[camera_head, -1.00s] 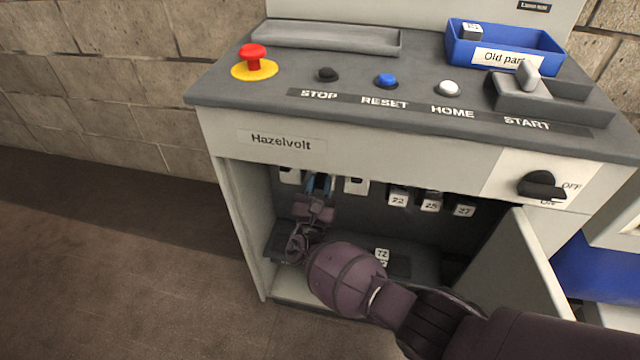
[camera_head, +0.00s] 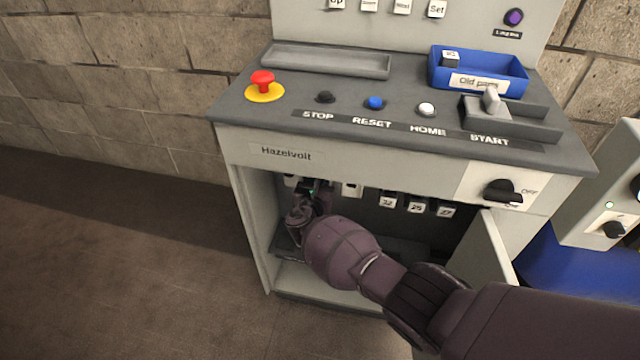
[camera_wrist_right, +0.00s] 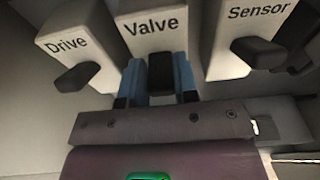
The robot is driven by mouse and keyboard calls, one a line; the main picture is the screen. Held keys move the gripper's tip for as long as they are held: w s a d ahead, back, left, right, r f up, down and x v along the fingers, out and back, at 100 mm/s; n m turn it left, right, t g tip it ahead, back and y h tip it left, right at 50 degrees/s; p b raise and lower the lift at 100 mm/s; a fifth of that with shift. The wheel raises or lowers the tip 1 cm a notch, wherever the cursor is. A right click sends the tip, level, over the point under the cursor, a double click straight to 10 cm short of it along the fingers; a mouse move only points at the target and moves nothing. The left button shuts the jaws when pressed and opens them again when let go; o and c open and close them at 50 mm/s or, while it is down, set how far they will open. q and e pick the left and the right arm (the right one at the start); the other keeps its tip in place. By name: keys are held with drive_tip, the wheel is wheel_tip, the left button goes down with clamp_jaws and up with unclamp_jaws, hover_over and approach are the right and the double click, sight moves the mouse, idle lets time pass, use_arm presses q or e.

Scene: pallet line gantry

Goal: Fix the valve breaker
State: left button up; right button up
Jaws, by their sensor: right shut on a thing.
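The Valve breaker (camera_wrist_right: 153,35) is a white block with a black toggle (camera_wrist_right: 161,74). It sits between the Drive breaker (camera_wrist_right: 75,42) and the Sensor breaker (camera_wrist_right: 245,40) in the right wrist view. My right gripper (camera_wrist_right: 158,82) has its blue fingers on both sides of the toggle and is shut on the Valve breaker. In the head view, my right gripper (camera_head: 313,188) reaches into the open cabinet (camera_head: 262,215), under its top edge, and hides most of the Valve breaker. My left gripper is out of view.
More numbered breakers (camera_head: 416,207) hang to the right. The open door (camera_head: 487,255) stands at the cabinet's right side. A rotary switch (camera_head: 503,191) marked OFF is above it. A blue old-parts bin (camera_head: 513,72) holding one small block and an empty grey tray (camera_head: 330,62) stand on top.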

drive_tip(key=shift+r+g, duration=0.2)
drive_tip(key=shift+g, duration=0.2)
drive_tip(key=shift+f, duration=0.1)
drive_tip(key=o, duration=0.9)
drive_tip(key=shift+p, duration=0.3)
